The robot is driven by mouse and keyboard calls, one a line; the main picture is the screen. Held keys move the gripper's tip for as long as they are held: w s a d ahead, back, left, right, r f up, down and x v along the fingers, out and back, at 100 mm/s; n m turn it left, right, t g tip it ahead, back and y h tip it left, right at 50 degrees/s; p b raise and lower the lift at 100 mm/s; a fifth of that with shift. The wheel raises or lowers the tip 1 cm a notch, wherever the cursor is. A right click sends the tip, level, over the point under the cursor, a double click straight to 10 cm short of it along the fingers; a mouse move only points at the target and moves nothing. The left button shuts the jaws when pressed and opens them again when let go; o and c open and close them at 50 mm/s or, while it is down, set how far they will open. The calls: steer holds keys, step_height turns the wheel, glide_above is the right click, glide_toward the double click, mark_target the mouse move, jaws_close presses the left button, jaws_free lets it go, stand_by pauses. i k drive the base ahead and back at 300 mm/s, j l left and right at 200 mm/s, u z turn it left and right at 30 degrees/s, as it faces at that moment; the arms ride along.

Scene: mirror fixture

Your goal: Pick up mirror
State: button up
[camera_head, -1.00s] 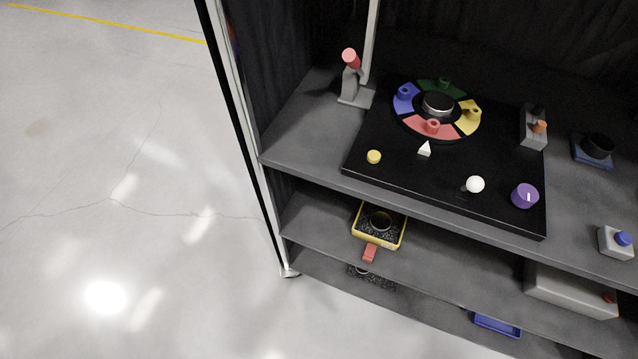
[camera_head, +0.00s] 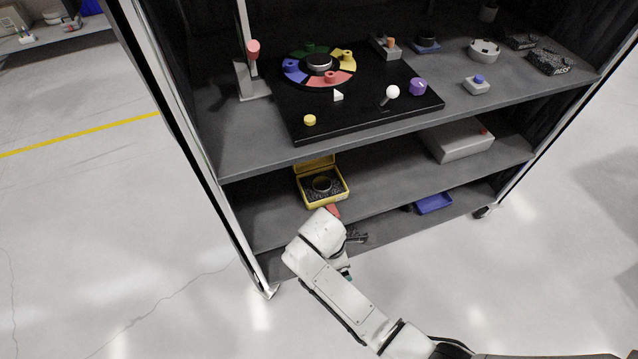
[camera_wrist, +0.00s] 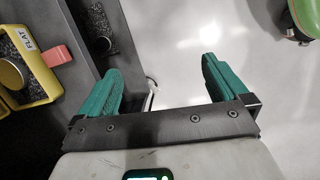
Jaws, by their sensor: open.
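A yellow open case (camera_head: 303,200) lined with dark foam sits on the middle shelf. A round mirror (camera_head: 322,184) lies in its foam. In the wrist view the mirror (camera_wrist: 11,75) is at the left edge, in the yellow case (camera_wrist: 42,76), which bears a "FLAT" label. My gripper (camera_wrist: 160,85) is open and empty, its two teal fingers wide apart over bare floor, to the right of the case. In the head view my white arm is below and in front of the case, and its wrist hides most of the gripper.
A red piece (camera_wrist: 57,56) is beside the case. A black board (camera_head: 290,120) with a coloured ring stands on the top shelf. A grey box (camera_head: 458,142) is right on the middle shelf; a blue tray (camera_head: 434,204) is lower. The floor in front is clear.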

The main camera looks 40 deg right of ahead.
mark_target(322, 185)
steer(key=i, duration=0.95)
